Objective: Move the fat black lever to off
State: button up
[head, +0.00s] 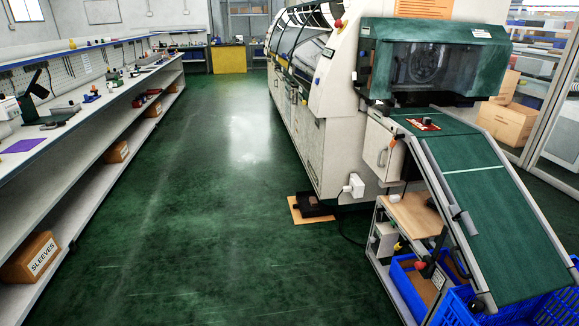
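I cannot make out for certain a fat black lever in the head view. The large cream and green wave solder machine (322,150) stands right of the middle. A dark grey elongated part (461,220) sits on the near side rail of the sloped green conveyor; whether it is a lever is too small to tell. No on or off marking is readable. My gripper is not in view.
The green conveyor (500,210) slopes down at the right over blue crates (410,285). A red knob (420,265) is on its frame. A black item on a cardboard piece (302,212) lies on the floor. A long workbench (75,120) runs along the left. The green aisle (215,200) is clear.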

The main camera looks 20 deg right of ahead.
aim_at(378, 215)
jog(key=i+z, duration=0.1)
jog(key=i, duration=0.55)
jog(key=i+j, duration=0.1)
jog(key=i, duration=0.55)
jog(key=i+j+z, duration=0.15)
jog(key=i, duration=0.5)
jog(key=i+j+z, duration=0.3)
jog(key=i+z, duration=0.2)
jog(key=i, duration=0.2)
jog(key=i+j+z, duration=0.5)
jog(key=i+j, duration=0.05)
jog(key=i, duration=0.1)
